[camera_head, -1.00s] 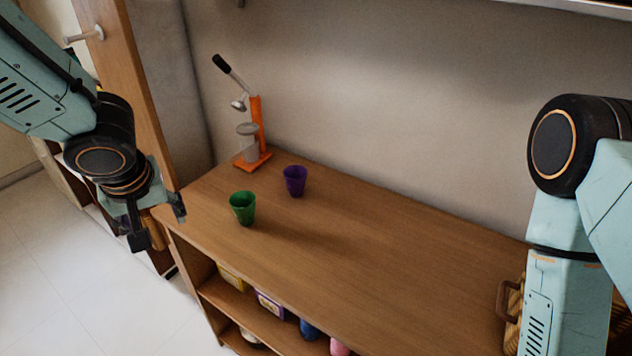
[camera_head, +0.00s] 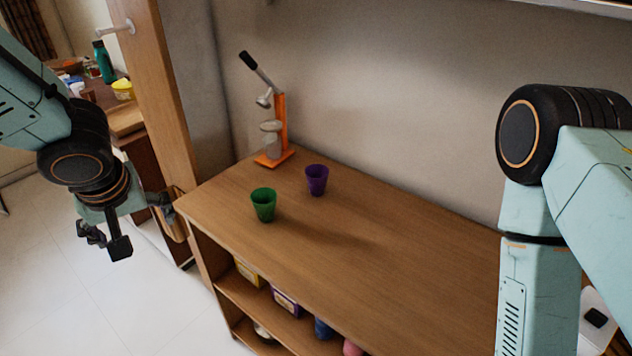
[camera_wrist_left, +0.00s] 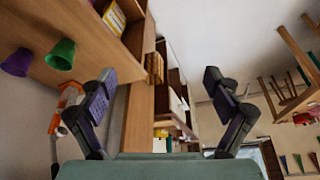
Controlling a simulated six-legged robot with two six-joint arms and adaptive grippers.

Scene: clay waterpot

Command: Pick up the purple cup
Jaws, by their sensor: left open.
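The purple cup (camera_head: 316,181) stands upright on the wooden table, near its back left part. A green cup (camera_head: 263,206) stands a little in front and to the left of it. In the left wrist view the purple cup (camera_wrist_left: 17,62) and the green cup (camera_wrist_left: 61,55) show at the upper left. My left gripper (camera_head: 140,226) is left of the table, over the floor, apart from both cups. Its fingers are spread and empty, as the left wrist view (camera_wrist_left: 160,105) also shows. My right arm is at the right of the head view; its gripper is out of view.
The wooden table (camera_head: 400,255) is clear to the right of the cups. An orange press (camera_head: 278,135) with a black-tipped lever stands at the back left. Boxes, including a yellow one (camera_head: 248,272), sit on the shelf below. A wooden post (camera_head: 160,95) stands left of the table.

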